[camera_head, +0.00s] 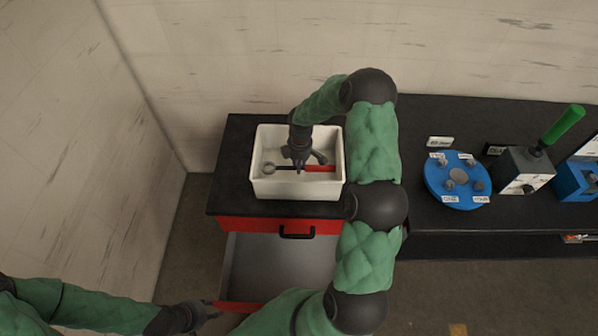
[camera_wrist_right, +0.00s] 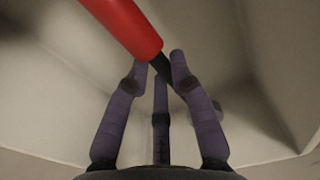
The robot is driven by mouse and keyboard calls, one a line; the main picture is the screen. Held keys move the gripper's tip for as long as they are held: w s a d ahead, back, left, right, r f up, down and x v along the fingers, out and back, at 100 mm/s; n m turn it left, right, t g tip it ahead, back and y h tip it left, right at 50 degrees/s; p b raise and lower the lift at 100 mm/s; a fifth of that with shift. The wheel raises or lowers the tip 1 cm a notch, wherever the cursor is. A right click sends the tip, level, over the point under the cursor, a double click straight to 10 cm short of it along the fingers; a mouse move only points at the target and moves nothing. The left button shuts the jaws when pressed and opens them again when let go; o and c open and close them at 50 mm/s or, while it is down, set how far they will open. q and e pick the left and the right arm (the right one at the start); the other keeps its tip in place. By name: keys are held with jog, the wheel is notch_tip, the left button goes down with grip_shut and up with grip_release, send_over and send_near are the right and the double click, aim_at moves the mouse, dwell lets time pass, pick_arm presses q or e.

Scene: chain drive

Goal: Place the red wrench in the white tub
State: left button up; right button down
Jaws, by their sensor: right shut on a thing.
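The white tub (camera_head: 257,186) stands on the black top of a red cabinet. The red wrench (camera_head: 320,169) is inside the tub's walls, with its red handle to the right and its grey ring end to the left. My right gripper (camera_head: 302,166) reaches down into the tub and is shut on the wrench's dark shaft. In the right wrist view, the fingers (camera_wrist_right: 160,72) close around the shaft just below the red handle (camera_wrist_right: 125,25). Whether the wrench touches the tub floor is unclear. My left gripper (camera_head: 212,309) is low, by the open drawer's front corner; its fingers are too small to read.
The cabinet's drawer (camera_head: 270,268) is open and looks empty. To the right, a black bench (camera_head: 425,222) carries a blue round fixture (camera_head: 443,188), a grey box with a green lever (camera_head: 562,125) and a blue block (camera_head: 572,180). My right arm passes just right of the tub.

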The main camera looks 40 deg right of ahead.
aim_at(299, 176)
jog(key=shift+f, duration=2.1)
jog(key=shift+f+b, duration=0.2)
jog(key=shift+b, duration=0.15)
jog(key=c, duration=1.1)
grip_release()
jog(key=shift+r, duration=0.1)
notch_tip(299, 176, up, 12)
jog(key=shift+s+r+p, duration=0.1)
jog(key=shift+s+p, duration=0.05)
jog(key=shift+p, duration=0.5)
